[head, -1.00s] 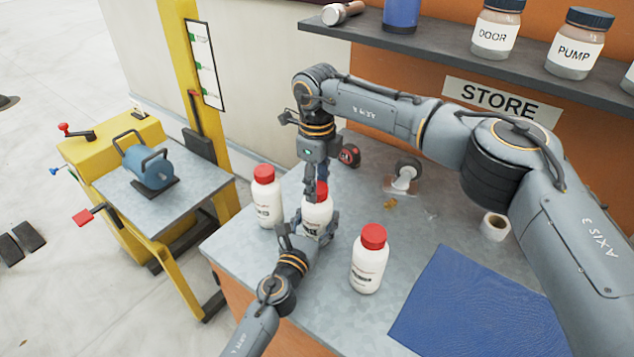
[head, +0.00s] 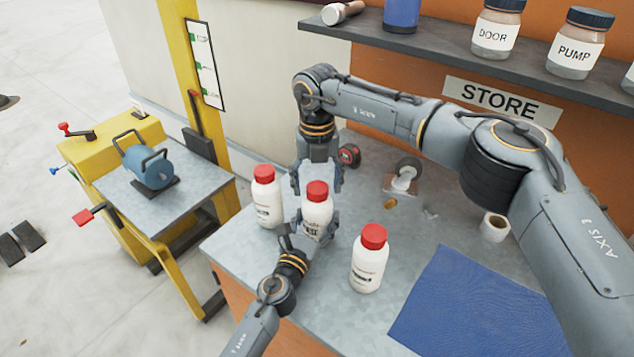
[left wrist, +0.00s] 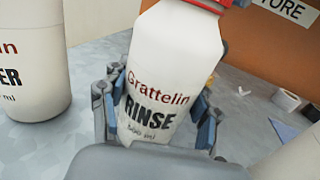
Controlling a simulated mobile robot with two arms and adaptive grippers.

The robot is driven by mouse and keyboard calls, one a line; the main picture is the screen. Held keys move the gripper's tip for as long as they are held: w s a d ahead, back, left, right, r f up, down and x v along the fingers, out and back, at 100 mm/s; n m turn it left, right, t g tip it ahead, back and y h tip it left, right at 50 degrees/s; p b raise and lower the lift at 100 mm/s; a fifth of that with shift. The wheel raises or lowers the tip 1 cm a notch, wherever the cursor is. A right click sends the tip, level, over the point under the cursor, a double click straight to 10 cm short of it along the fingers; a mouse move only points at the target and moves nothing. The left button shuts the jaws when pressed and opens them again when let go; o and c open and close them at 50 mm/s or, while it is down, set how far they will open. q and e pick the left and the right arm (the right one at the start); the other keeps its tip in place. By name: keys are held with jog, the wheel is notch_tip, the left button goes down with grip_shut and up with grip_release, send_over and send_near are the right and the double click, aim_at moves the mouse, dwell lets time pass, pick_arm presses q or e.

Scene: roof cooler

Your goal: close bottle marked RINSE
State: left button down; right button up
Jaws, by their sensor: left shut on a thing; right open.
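The white bottle marked RINSE (head: 316,222) stands upright on the grey bench between two similar bottles. Its red cap (head: 317,190) sits on its top; how tightly it is screwed on cannot be told. My left gripper (head: 312,230) is shut around the body of the RINSE bottle, and its fingers show on both sides of the label (left wrist: 150,110) in the left wrist view. My right gripper (head: 317,183) points down, open, with its fingers apart around or just above the red cap; nothing is gripped in it.
A white red-capped bottle (head: 267,203) stands close on the left, and another (head: 368,265) at the right front. A tape measure (head: 349,155) and a tape dispenser (head: 403,176) lie behind. A blue mat (head: 480,310) covers the right front. A shelf (head: 430,50) hangs above the bench.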

jog(key=shift+r, duration=0.1)
pick_arm(q)
jog(key=shift+c, duration=1.3)
grip_release()
pick_arm(e)
notch_tip(320, 180, up, 12)
pick_arm(q)
jog(key=v, duration=1.2)
